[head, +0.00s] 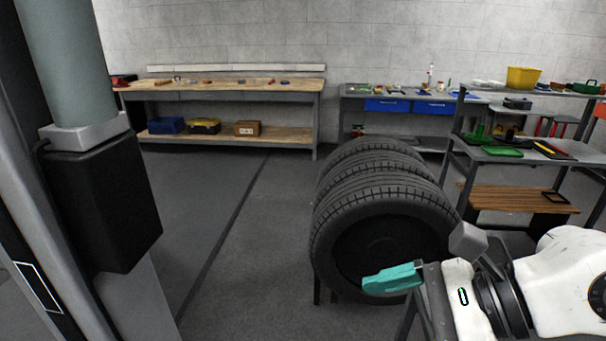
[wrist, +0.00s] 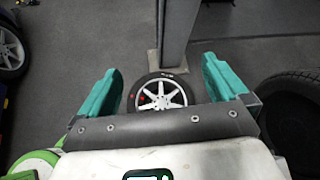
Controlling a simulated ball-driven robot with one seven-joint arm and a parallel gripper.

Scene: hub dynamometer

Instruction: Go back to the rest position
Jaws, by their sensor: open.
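My gripper (wrist: 162,85) shows in the wrist view with its two teal fingers spread wide apart and nothing held between them. In the head view, my gripper (head: 393,279) is at the lower right, with one teal finger showing clearly in front of the tyres. Below the gap between the fingers, in the wrist view, a wheel with silver spokes and red marks (wrist: 161,93) lies apart from them at the foot of a grey post.
A row of black tyres (head: 372,204) stands close behind my gripper. A wooden workbench (head: 222,86) is at the back left. A shelf rack with trays (head: 501,151) stands at the right. The grey floor (head: 243,230) left of the tyres is clear.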

